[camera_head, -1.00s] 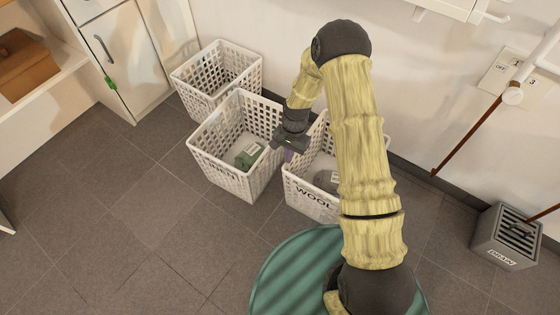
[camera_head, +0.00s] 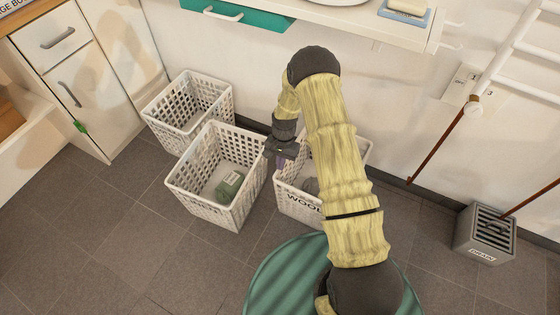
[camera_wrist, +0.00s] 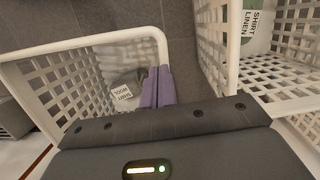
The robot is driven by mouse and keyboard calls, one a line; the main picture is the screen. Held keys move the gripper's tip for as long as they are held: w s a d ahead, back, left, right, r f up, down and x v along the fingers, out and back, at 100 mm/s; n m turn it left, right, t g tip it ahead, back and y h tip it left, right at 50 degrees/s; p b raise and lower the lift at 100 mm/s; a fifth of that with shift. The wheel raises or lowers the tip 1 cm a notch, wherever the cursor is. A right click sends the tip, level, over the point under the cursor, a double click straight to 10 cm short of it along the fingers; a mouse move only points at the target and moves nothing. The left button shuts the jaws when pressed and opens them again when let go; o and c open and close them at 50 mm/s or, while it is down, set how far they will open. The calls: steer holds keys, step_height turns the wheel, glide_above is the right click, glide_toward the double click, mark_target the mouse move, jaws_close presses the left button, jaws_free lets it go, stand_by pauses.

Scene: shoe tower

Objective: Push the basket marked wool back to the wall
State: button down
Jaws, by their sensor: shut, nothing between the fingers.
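The wool basket (camera_head: 296,200), white and slatted with a black WOOL label on its front, stands on the floor near the wall. My arm hides its right and rear parts in the head view. My gripper (camera_head: 279,160) is shut and empty, its purple fingers pointing down at the basket's left side. In the wrist view, the shut fingers (camera_wrist: 157,72) overlap the side rim of the wool basket (camera_wrist: 95,40). I cannot tell whether they touch it. A grey bundle labelled SHIRT WOOL (camera_wrist: 122,92) lies inside.
A middle white basket (camera_head: 190,199) holding a green bundle (camera_head: 229,187) stands close on the left. Another white basket (camera_head: 160,122) is behind it. A green round surface (camera_head: 275,275) is in front. A grey drain box (camera_head: 483,236) stands at right. Floor at left is clear.

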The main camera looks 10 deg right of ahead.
steer(key=shift+a+r, duration=0.2)
steer(key=shift+a, duration=0.05)
steer(key=shift+r, duration=0.1)
steer(key=shift+r+p, duration=0.15)
steer(key=shift+p, duration=0.15)
steer(key=shift+w+d+r, duration=0.1)
steer(key=shift+d, duration=0.05)
steer(key=w+d+p, duration=0.2)
steer(key=w+d, duration=0.3)
steer(key=w, duration=0.5)
steer(key=shift+d, duration=0.4)
